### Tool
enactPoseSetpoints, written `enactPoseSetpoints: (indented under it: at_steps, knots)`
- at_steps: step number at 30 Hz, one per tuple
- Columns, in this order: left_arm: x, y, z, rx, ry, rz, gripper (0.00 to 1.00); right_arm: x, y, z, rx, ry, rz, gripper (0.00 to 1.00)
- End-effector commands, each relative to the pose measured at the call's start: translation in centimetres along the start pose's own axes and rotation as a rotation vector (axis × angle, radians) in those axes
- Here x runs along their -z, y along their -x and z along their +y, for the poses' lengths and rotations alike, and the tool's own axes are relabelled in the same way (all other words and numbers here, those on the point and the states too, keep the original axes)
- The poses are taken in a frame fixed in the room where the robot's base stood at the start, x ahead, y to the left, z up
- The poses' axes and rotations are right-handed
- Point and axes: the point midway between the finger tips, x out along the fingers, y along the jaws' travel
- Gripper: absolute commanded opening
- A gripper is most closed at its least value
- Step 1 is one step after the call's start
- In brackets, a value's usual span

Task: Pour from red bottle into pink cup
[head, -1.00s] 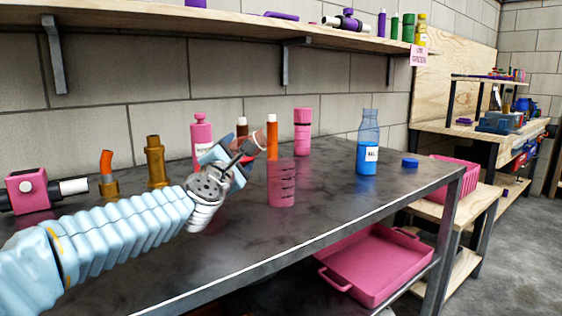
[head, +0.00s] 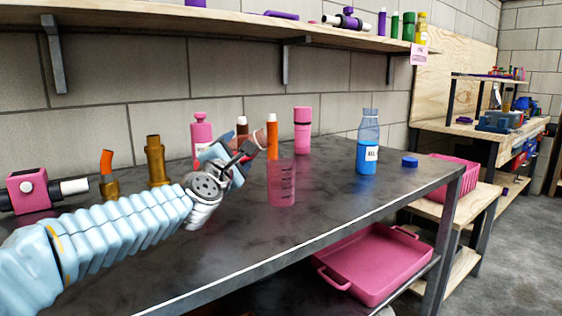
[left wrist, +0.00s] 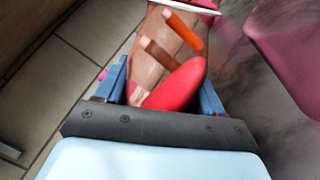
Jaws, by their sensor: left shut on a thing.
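The pink cup (head: 281,186), translucent with marks on its side, stands upright on the dark metal table. It seems to be the pink shape at the right of the left wrist view (left wrist: 290,45). My left gripper (head: 236,158) is shut on the red bottle (head: 261,140), whose clear brownish body tilts up and right, behind and left of the cup in the head view. In the left wrist view the bottle (left wrist: 177,86) sits between the fingers, with red liquid inside and a pale rim at its far end. No stream of liquid shows. My right gripper is out of view.
Behind the gripper stand a pink bottle (head: 202,132), an orange bottle (head: 272,138) and a pink canister (head: 302,130). A blue bottle (head: 367,150) and blue cap (head: 409,162) are at right. Brass fittings (head: 155,162) stand left. The table front is clear.

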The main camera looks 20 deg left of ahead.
Motion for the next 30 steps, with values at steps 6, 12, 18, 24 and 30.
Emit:
enactPoseSetpoints:
  at_steps: [6, 12, 18, 24, 30]
  knots:
    - [-0.05, -0.01, 0.23, -0.002, -0.014, -0.002, 0.25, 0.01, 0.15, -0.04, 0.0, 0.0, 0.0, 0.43]
    - [-0.07, -0.02, 0.32, -0.002, -0.026, -0.004, 0.25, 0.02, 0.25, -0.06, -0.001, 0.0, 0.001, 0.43]
    - [-0.05, -0.03, 0.37, -0.001, -0.038, -0.006, 0.25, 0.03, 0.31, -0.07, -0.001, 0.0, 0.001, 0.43]
    - [-0.04, -0.03, 0.38, -0.002, -0.05, -0.008, 0.25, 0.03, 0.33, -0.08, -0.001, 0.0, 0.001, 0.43]
    - [-0.03, -0.03, 0.39, -0.002, -0.062, -0.01, 0.25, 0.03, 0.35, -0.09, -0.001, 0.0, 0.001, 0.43]
